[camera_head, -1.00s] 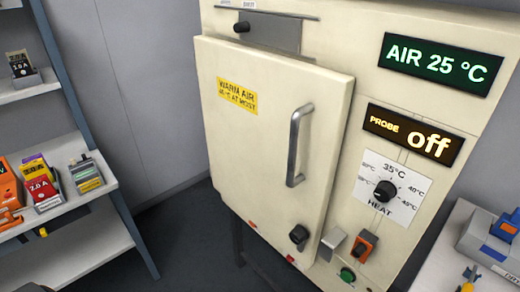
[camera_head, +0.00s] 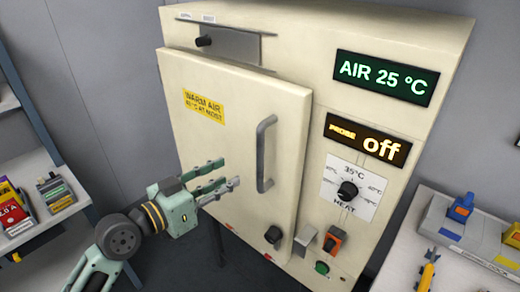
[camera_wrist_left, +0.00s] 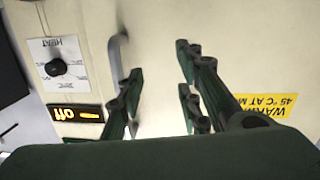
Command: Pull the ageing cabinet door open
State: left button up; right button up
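The ageing cabinet (camera_head: 400,32) is a cream box, and its thick door (camera_head: 225,140) looks shut against the front. The door has a grey upright bar handle (camera_head: 261,155) near its right edge. My left gripper (camera_head: 229,174) is open and empty in front of the door, left of the handle in the head view. In the left wrist view, the open fingers (camera_wrist_left: 158,65) face the door, with part of the handle (camera_wrist_left: 116,60) beside and partly behind the left finger. I cannot tell the exact gap between fingers and handle. My right gripper is not in view.
A shelf (camera_head: 70,240) with boxes stands at left. A bench (camera_head: 400,260) with a grey tray stands at right.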

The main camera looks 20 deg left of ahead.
pick_arm(q)
jog(key=s+d+r+m+h, duration=0.2)
jog(key=s+d+r, duration=0.2)
jog(key=r, duration=0.3)
jog(key=p+x, duration=0.3)
jog(key=x, duration=0.4)
jog(key=shift+w+d+r+p, duration=0.15)
jog(key=shift+r+p, duration=0.05)
jog(key=shift+p, duration=0.15)
jog(key=shift+w+d+f, duration=0.1)
jog(key=shift+w+d, duration=0.15)
jog(key=shift+w, duration=0.1)
jog(key=shift+c, duration=0.2)
grip_shut()
